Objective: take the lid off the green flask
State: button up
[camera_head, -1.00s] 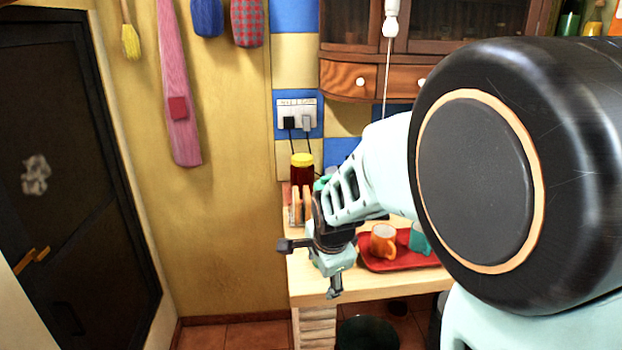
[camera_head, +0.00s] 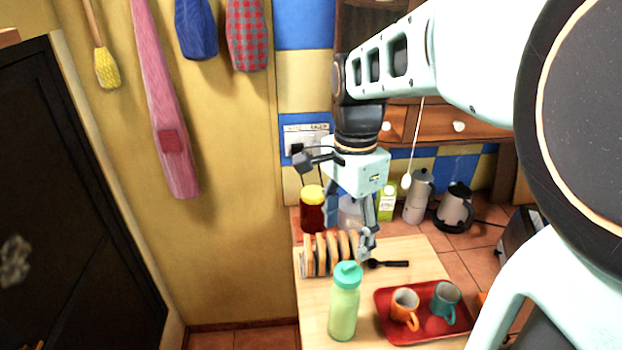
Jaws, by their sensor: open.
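The green flask (camera_head: 344,308) stands upright on the wooden counter, left of the red tray. Its teal lid (camera_head: 348,275) is on its top. My gripper (camera_head: 347,240) points downward above and behind the flask, apart from it, near the toast rack. Its fingers are spread and no object shows between them. One fingertip appears just above and right of the lid in the picture; the exact gap in depth cannot be told.
A toast rack with bread slices (camera_head: 322,255) stands behind the flask. A red tray (camera_head: 384,303) holds an orange mug (camera_head: 404,309) and a teal mug (camera_head: 445,303). A black utensil (camera_head: 388,264), jar (camera_head: 312,212), moka pot (camera_head: 417,200) and kettle (camera_head: 454,210) are behind.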

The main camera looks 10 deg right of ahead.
aim_at(349, 264)
notch_tip(349, 264, down, 6)
jog(key=b, duration=0.3)
jog(key=shift+s+r, duration=0.15)
jog(key=shift+r, duration=0.1)
jog(key=f+b, duration=0.3)
jog(key=d+f+b, duration=0.1)
jog(key=f, duration=0.1)
jog(key=shift+w, duration=0.3)
jog(key=c, duration=1.2)
jog(key=shift+o, duration=0.2)
jog(key=shift+r, duration=0.1)
